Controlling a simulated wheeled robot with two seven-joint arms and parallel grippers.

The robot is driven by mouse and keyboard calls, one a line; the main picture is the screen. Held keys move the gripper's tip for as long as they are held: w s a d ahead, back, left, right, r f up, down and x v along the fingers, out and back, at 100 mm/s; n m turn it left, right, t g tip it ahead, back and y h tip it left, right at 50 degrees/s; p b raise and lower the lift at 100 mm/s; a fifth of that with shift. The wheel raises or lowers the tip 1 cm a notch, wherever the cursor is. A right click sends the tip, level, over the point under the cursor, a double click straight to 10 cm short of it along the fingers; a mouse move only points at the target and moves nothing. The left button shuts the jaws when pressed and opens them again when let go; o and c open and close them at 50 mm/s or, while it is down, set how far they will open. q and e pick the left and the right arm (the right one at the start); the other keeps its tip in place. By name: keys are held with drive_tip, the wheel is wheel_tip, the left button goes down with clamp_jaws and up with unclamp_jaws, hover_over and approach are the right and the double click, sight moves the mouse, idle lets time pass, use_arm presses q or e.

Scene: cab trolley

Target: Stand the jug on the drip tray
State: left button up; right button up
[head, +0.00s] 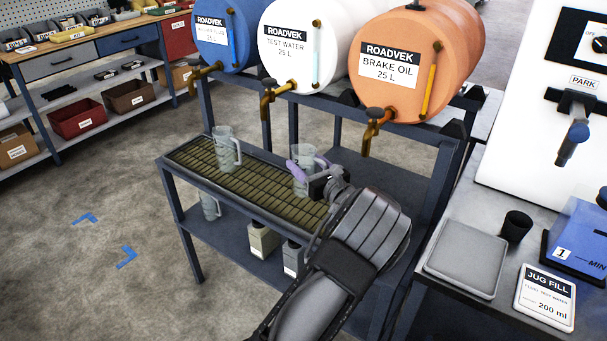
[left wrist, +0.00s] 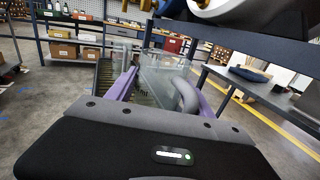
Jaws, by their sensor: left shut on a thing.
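A clear jug (head: 301,182) is between the purple fingers of my left gripper (head: 306,163), which is shut on it. The jug is upright over the right part of the drip tray (head: 262,196). I cannot tell whether its base touches the slats. In the left wrist view the held jug (left wrist: 166,82) shows its handle at the right, with a finger of my left gripper (left wrist: 165,90) on each side. A second clear jug (head: 224,148) stands on the tray's left part. My right gripper is not in view.
Blue, white and orange drums (head: 405,80) with brass taps lie above the tray. A jug (head: 210,207) and bottles (head: 262,240) are on the shelf below. At right are a grey pad (head: 466,258), a black cup (head: 515,226) and a "JUG FILL" 200 ml card (head: 546,297).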

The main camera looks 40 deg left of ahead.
use_arm(q)
drive_tip(key=shift+f, duration=1.85)
drive_tip(key=o, duration=1.4)
drive_tip(key=shift+o, duration=0.2)
drive_tip(key=b+v, duration=0.1)
drive_tip(key=v, duration=1.1)
